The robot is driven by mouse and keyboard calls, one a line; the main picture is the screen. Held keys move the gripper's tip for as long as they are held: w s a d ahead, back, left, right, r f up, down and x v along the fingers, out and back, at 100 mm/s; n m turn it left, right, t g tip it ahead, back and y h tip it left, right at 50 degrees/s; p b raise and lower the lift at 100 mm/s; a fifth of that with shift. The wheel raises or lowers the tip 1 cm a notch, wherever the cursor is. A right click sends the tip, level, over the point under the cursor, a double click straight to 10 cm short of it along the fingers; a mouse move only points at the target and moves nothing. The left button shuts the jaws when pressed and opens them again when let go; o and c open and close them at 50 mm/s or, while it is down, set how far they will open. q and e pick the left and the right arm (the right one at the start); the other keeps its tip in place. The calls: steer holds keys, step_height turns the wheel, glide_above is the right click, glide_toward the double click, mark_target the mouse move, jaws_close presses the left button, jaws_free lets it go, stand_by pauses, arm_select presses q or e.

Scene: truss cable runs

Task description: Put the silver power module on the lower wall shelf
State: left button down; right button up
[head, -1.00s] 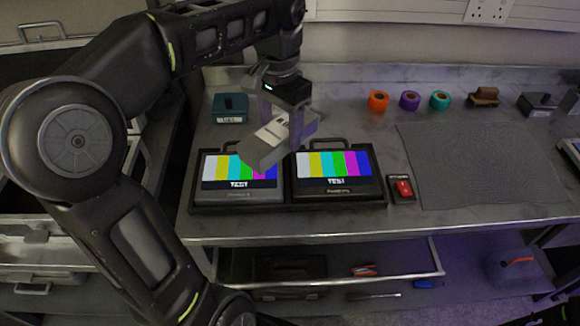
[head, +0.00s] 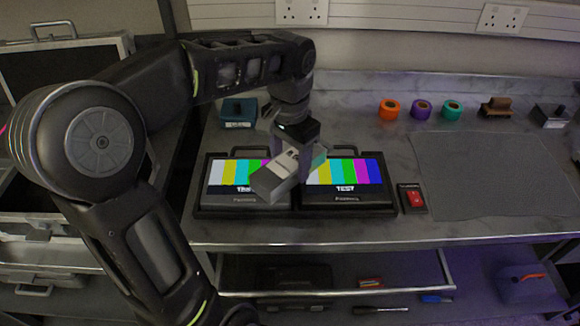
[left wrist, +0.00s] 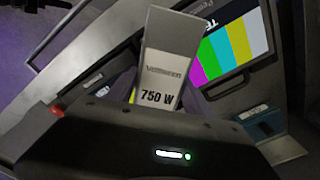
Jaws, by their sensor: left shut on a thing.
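The silver power module (head: 272,178) is a light grey block, held tilted in front of the two test monitors in the head view. My left gripper (head: 306,168) is shut on it, above the bench. In the left wrist view the module (left wrist: 168,58) stands out beyond the gripper and shows the marking "750 W". Part of the module is hidden by the gripper. I cannot make out the lower wall shelf for certain in these views. My right gripper is not in view.
Two monitors with colour bars, a left one (head: 232,198) and a right one (head: 345,199), lie below the module. A red switch box (head: 412,199), tape rolls (head: 421,109) and a blue box (head: 238,113) are on the bench. A grey mat (head: 490,175) is bare. Wall sockets (head: 302,11) are behind.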

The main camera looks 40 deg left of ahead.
arm_select(q)
step_height(320, 180, down, 2)
steer(key=shift+f, duration=0.1)
steer(key=shift+f, duration=0.15)
steer(key=shift+c, duration=2.1)
jaws_free()
